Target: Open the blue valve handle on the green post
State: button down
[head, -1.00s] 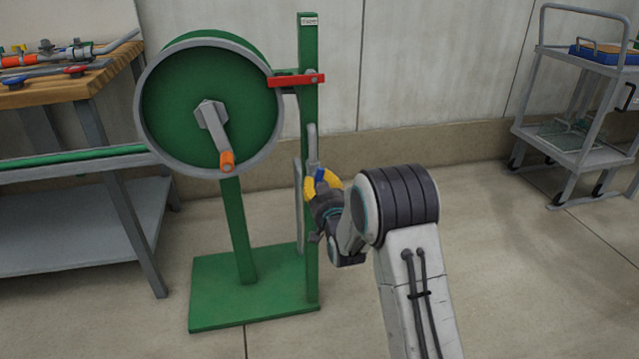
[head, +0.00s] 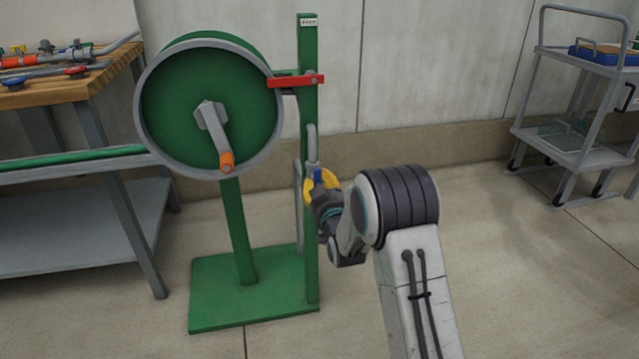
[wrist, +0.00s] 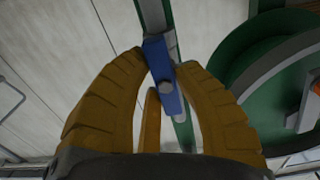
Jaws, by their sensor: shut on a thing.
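The green post (head: 309,120) stands upright beside the reel, with a grey pipe (head: 312,143) on its near side. The blue valve handle (wrist: 163,78) shows between my yellow fingers in the wrist view, with a round bolt on its face. It lies nearly along the pipe line there. In the head view a small part of the handle (head: 318,176) shows, the rest hidden by my gripper (head: 320,184). My gripper is shut on the handle, with fingers on both sides of it.
A green hose reel (head: 210,105) with an orange-knobbed crank stands left of the post, on a green base plate (head: 255,290). A red bar (head: 297,80) joins near the post. A workbench (head: 60,90) is at left, a grey cart (head: 570,140) at right.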

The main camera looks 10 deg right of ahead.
jog(key=c, duration=0.9)
grip_release()
jog(key=shift+c, duration=0.2)
jog(key=s, duration=1.2)
jog(key=shift+a, duration=0.1)
